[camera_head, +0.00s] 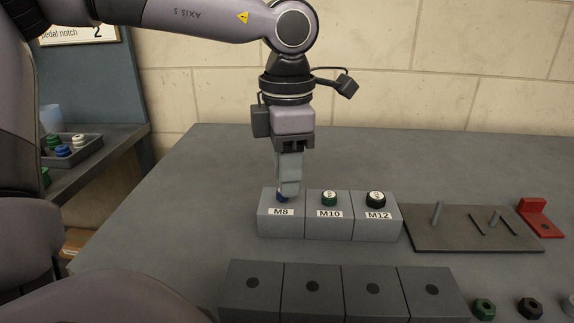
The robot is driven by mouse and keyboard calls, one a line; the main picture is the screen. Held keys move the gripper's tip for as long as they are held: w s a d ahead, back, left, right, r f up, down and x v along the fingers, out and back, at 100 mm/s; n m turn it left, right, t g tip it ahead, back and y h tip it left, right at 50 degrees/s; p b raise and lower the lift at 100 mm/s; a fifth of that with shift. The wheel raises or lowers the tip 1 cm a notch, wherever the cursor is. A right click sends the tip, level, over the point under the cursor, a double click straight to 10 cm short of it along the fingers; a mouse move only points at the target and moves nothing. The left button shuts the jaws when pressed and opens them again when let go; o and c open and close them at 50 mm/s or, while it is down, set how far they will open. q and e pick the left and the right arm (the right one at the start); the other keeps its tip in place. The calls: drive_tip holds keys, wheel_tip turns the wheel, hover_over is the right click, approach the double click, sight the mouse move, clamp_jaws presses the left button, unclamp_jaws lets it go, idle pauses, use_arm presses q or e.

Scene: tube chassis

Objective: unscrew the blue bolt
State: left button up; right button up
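The blue bolt (282,197) sits in the top of the grey block labelled M8 (281,223), at the left end of a row of three. Only a little of its blue head shows below the fingers. My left gripper (287,190) points straight down over it, with its fingertips at the bolt head. The fingers look close together, but whether they grip the head is hard to tell. My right gripper is not in view.
Blocks M10 with a green bolt (329,198) and M12 with a black bolt (376,199) stand close on the right. A plate with pegs (460,238) and a red bracket (540,218) lie farther right. Dark blocks with holes (313,303) are in front. A parts tray (88,151) sits left.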

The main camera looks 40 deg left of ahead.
use_arm(q)
drive_tip(key=m+p, duration=0.1)
drive_tip(key=m, duration=0.3)
drive_tip(key=shift+r+m, duration=0.1)
drive_tip(key=shift+m, duration=0.3)
drive_tip(key=shift+m+p, duration=0.35)
drive_tip(key=shift+m, duration=0.65)
drive_tip(key=m+p, duration=0.1)
drive_tip(key=m, duration=0.2)
drive_tip(key=shift+m, duration=0.3)
drive_tip(key=m, duration=0.3)
drive_tip(key=shift+p, duration=0.35)
drive_tip(key=m, duration=0.2)
drive_tip(key=shift+m+p, duration=0.3)
drive_tip(key=shift+p, duration=0.05)
drive_tip(key=m, duration=0.4)
drive_tip(key=shift+p, duration=0.4)
drive_tip(key=shift+m, duration=0.6)
drive_tip(key=shift+s+a, duration=0.1)
drive_tip(key=shift+s, duration=0.05)
drive_tip(key=shift+s+a, duration=0.15)
